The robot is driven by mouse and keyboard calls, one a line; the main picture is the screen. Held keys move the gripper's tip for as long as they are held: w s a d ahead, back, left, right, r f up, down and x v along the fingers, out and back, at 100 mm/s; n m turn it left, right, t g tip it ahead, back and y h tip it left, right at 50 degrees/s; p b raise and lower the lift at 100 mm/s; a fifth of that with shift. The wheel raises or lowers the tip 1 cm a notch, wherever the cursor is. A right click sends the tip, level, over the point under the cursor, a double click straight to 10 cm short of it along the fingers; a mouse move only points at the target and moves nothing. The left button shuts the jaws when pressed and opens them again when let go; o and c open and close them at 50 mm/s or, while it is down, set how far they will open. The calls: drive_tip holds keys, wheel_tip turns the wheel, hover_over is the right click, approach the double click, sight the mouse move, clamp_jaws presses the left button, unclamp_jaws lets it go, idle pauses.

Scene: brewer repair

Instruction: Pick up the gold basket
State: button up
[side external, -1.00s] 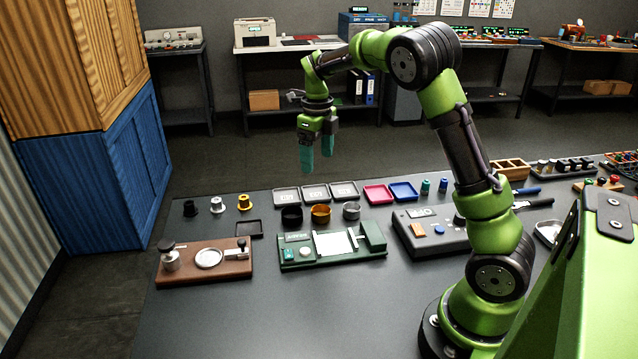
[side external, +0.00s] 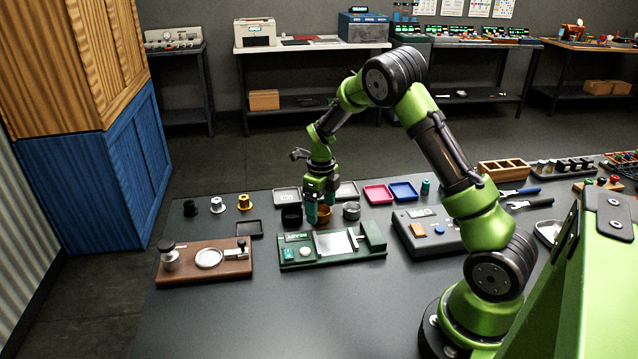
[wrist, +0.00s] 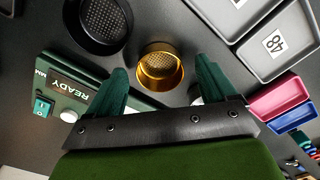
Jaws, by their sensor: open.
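The gold basket (side external: 324,213) stands on the dark table in the side view, between a black basket (side external: 291,216) and a silver basket (side external: 351,211). In the wrist view the gold basket (wrist: 160,66) shows its perforated floor, between and just beyond my green fingertips. My gripper (side external: 319,205) points down at the gold basket, with its fingers apart and nothing held. In the wrist view my gripper (wrist: 160,78) has one finger on each side of the basket's line. I cannot tell whether a finger touches it. My gripper partly hides the basket in the side view.
A green test unit (side external: 300,253) with a READY display stands in front of the baskets. Grey trays (side external: 287,196) lie behind them, with a pink tray (side external: 378,194) and a blue tray (side external: 404,191) to the right. The black basket (wrist: 98,22) is close beside in the wrist view.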

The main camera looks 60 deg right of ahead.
drive_tip(key=shift+f, duration=0.4)
drive_tip(key=shift+c, duration=0.3)
